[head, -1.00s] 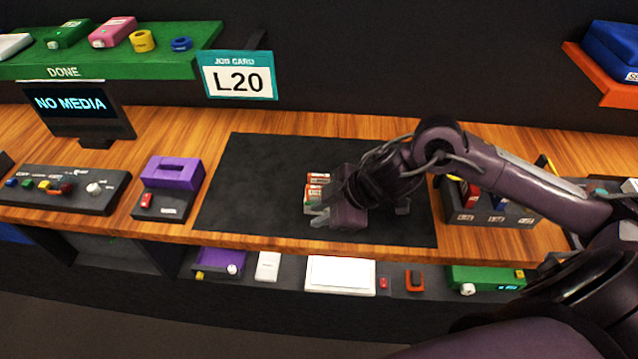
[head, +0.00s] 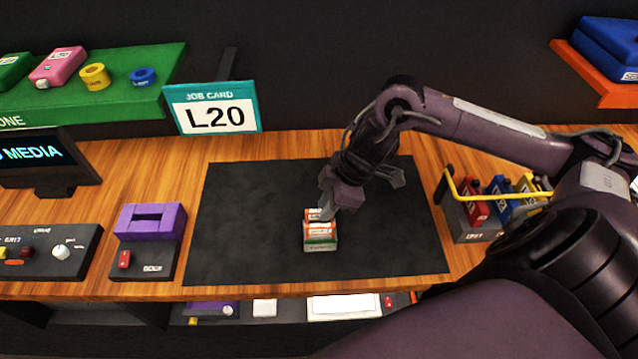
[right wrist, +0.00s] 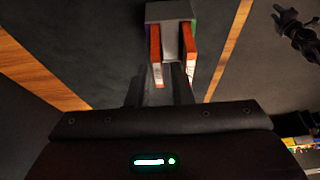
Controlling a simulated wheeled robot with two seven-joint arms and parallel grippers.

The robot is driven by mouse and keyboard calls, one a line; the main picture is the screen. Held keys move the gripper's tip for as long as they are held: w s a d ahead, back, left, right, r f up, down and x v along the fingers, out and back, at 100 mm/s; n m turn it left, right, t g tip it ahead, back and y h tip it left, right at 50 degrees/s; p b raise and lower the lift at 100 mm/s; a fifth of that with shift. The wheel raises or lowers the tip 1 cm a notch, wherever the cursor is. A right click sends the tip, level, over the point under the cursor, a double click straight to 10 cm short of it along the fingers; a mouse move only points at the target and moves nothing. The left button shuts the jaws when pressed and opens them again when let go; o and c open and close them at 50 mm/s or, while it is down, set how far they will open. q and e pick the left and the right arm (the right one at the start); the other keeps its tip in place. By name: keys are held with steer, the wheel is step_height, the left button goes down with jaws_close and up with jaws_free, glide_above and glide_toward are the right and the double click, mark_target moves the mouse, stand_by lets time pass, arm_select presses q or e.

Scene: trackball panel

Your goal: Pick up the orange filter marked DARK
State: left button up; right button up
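A small pale holder with a green side (head: 320,246) stands on the black mat (head: 250,220). Two orange filters with white labels stand in it, a rear one (head: 313,214) and a front one (head: 321,232); I cannot read their labels for certain. My right gripper (head: 330,207) is right over the holder. In the right wrist view its fingers (right wrist: 160,90) are apart, with the end of the left orange filter (right wrist: 155,55) in the gap; contact is unclear. The right orange filter (right wrist: 188,42) is outside the gap. A dark gripper, apparently my left (right wrist: 295,32), shows small at upper right.
A purple block on a dark base (head: 150,222) stands left of the mat. A rack with red, blue and yellow items (head: 470,225) stands to the right, near my forearm. A job card reading L20 (head: 213,108) is behind. The rest of the mat is clear.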

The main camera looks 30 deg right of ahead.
mark_target(319, 210)
steer(key=x, duration=0.3)
steer(key=shift+w+r, duration=0.1)
steer(key=shift+w+a+f, duration=0.1)
steer(key=shift+f, duration=0.35)
jaws_close()
arm_select(q)
steer(key=shift+w+r, duration=0.55)
steer(key=shift+w, duration=0.2)
